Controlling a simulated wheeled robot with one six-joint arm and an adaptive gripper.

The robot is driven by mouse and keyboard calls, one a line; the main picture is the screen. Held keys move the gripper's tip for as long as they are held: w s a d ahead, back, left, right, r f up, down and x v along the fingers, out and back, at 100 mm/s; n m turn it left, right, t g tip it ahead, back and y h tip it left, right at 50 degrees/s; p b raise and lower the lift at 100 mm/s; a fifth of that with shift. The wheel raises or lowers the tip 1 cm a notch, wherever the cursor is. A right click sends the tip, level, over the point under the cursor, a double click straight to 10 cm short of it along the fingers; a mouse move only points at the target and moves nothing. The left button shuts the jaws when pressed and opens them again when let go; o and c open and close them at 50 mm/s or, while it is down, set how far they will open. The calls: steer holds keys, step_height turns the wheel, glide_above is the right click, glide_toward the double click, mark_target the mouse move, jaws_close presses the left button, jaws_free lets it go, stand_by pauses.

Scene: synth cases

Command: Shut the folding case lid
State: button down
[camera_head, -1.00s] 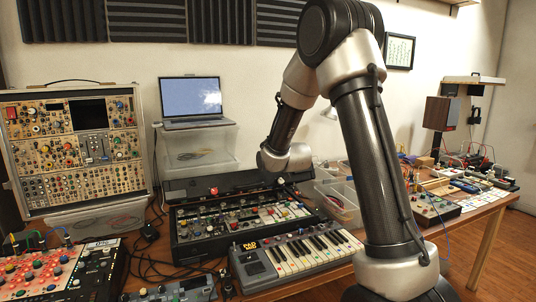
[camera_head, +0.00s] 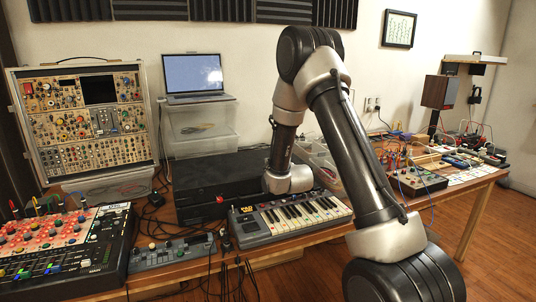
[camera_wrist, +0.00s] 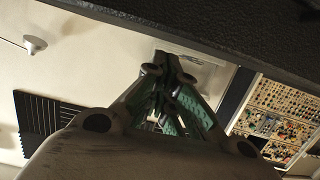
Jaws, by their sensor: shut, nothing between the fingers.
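The folding case (camera_head: 196,216) is a black box on the table behind the small keyboard. Its black lid (camera_head: 215,172) lies down over the panel of knobs, which is now hidden. I cannot tell whether the lid sits fully flush along the front. In the head view my gripper is hidden by my wrist, at the case's right end. In the wrist view my gripper (camera_wrist: 172,70) is shut with nothing in it, and a dark textured surface, probably the lid (camera_wrist: 230,30), fills the top edge close to the fingers.
A keyboard (camera_head: 290,218) stands in front of the case, close below my wrist. A laptop (camera_head: 193,78) rests on a clear box (camera_head: 202,128) behind. A modular rack (camera_head: 80,125) stands left, and a red-topped mixer (camera_head: 60,240) sits front left. Clear bins (camera_head: 318,160) stand to the right.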

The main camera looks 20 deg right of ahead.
steer(key=shift+s+f, duration=0.25)
steer(key=shift+f, duration=0.5)
steer(key=shift+s+f, duration=0.3)
steer(key=shift+f, duration=0.5)
steer(key=shift+s+f, duration=0.25)
steer(key=shift+f, duration=0.5)
